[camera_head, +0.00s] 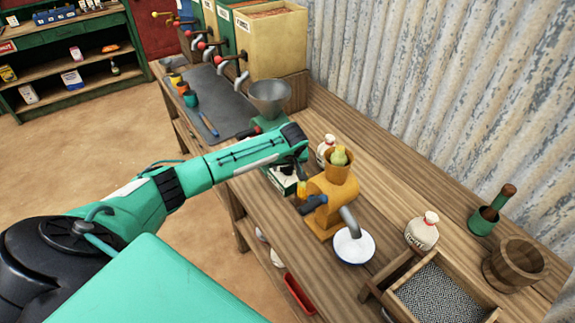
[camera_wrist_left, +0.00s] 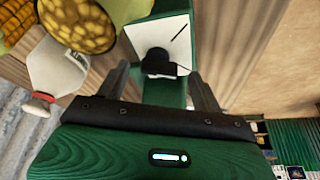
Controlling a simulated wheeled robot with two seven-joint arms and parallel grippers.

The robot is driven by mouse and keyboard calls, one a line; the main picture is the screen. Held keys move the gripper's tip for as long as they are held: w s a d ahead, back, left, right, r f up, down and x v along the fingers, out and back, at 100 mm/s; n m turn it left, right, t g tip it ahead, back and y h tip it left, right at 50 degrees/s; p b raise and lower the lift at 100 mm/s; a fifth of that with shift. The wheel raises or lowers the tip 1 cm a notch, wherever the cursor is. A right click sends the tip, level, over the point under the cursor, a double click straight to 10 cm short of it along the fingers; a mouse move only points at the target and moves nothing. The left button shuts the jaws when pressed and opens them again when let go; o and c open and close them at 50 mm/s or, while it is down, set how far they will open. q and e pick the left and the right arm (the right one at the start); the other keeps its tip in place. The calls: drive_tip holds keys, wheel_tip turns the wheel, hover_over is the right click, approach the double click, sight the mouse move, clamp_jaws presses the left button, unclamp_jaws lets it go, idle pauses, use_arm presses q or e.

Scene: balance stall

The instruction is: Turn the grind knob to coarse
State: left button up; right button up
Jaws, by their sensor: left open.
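A green box (camera_head: 279,184) with a white plate stands on the bench beside the yellow grinder (camera_head: 324,205). In the left wrist view the white plate (camera_wrist_left: 160,38) carries a dark knob-like piece (camera_wrist_left: 157,62) and a short black line. Any coarse or fine lettering is too small to read. My left gripper (camera_head: 299,170) is above the box, its arm hiding part of it. In the left wrist view its fingers (camera_wrist_left: 162,80) are open, one on either side of the knob; I cannot tell whether they touch it. My right gripper is not in view.
The grinder's hopper and a white sack (camera_wrist_left: 55,68) are close beside the gripper. A white bowl (camera_head: 354,246) sits under the spout. A grey funnel-shaped pan (camera_head: 269,94) stands farther back; a wooden tray (camera_head: 395,262) is at the front right. Corrugated wall (camera_head: 440,90) borders the bench.

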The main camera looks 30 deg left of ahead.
use_arm(q)
drive_tip(key=shift+x, duration=0.9)
drive_tip(key=shift+r, duration=0.1)
drive_tip(key=c, duration=1)
drive_tip(key=shift+s+a+r+m+h+p, duration=0.1)
drive_tip(key=shift+m+h+p, duration=0.3)
drive_tip(key=shift+m+p, duration=0.65)
drive_tip(key=shift+a+m+t+h+p, duration=0.1)
drive_tip(key=shift+m+t+h+p, duration=0.25)
drive_tip(key=shift+m, duration=0.8)
drive_tip(key=o, duration=1)
